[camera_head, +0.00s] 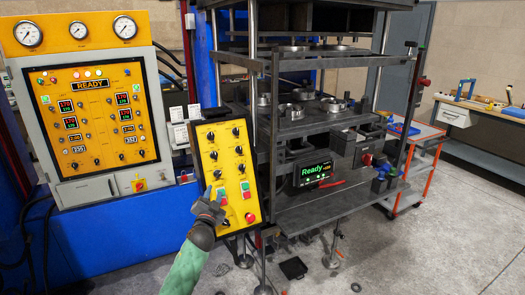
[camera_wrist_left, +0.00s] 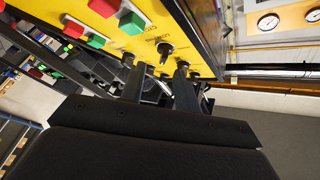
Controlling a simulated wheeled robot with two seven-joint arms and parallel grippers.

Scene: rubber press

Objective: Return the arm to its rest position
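My left arm (camera_head: 187,270), in a green sleeve, comes in from the bottom of the head view. My left gripper (camera_head: 217,193) is in front of the lower part of the yellow button panel (camera_head: 210,150), close to its green and red buttons. In the left wrist view, the two dark fingers of my left gripper (camera_wrist_left: 160,80) stand apart with a gap between them, and nothing is held. The panel (camera_wrist_left: 200,30) fills the top of that view, with black knobs close beyond the fingertips. I cannot tell whether they touch it. My right gripper is not in view.
The rubber press (camera_head: 340,205) stands right of the panel, with metal rings on its shelves and a "Ready" screen (camera_head: 313,170). A yellow gauge cabinet (camera_head: 90,120) is at the left. An orange-framed cart (camera_head: 415,155) is at the right. Open floor (camera_head: 450,240) lies at the lower right.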

